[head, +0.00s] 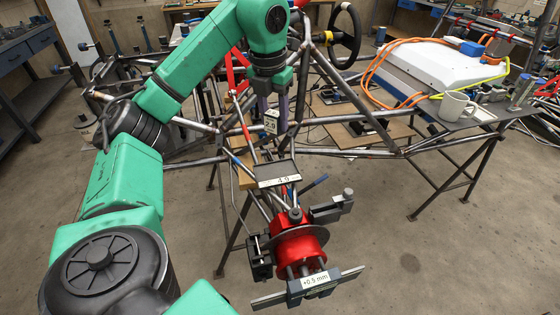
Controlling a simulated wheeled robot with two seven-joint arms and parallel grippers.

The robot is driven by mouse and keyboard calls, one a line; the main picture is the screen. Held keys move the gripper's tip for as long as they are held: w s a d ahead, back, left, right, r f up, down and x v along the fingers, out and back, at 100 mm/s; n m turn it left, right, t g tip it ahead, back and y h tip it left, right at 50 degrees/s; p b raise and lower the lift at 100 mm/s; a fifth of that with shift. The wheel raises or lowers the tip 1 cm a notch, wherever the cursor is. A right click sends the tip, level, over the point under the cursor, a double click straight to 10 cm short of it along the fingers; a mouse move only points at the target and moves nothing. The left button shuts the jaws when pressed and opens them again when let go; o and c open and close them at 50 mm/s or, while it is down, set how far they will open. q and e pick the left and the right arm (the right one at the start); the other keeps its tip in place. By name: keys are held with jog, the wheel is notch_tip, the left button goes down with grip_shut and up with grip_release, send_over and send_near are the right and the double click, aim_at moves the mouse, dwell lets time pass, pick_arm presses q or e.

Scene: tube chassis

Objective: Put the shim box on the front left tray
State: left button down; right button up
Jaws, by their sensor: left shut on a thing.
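My left gripper (271,103) points down over the tube chassis in the head view. It is shut on a small box with a white label (271,122), which I take to be the shim box; the label seems to read 2.5. The box hangs below the green wrist, and the gripper hides part of it. A small dark tray with a white label (279,182) lies nearer to me, below the box in the picture; its marking is hard to read. I cannot tell whether this is the front left tray. My right gripper is not in view.
A red hub (298,247) with a gauge bar labelled +0.5 mm (315,281) stands in front. Chassis tubes (350,75) surround the gripper. A steering wheel (345,38) is behind. A white mug (455,107) and white battery-like case (425,68) are at right. The floor at lower right is clear.

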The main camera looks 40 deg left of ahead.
pick_arm(q)
send_near(277, 170)
jog(key=f, duration=0.6)
jog(key=shift+w+a+b, duration=0.1)
jog(key=shift+w+b, duration=0.1)
jog(key=shift+b, duration=0.1)
jog(key=shift+w+f, duration=0.1)
jog(key=shift+w, duration=0.05)
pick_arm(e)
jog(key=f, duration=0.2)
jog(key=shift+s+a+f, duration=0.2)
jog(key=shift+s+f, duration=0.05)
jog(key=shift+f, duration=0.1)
pick_arm(q)
jog(key=shift+c, duration=1.8)
grip_release()
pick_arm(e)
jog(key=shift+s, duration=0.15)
pick_arm(q)
jog(key=shift+r, duration=0.5)
jog(key=r, duration=0.3)
jog(key=s+r+p, duration=0.1)
jog(key=r, duration=0.7)
jog(key=shift+s, duration=0.3)
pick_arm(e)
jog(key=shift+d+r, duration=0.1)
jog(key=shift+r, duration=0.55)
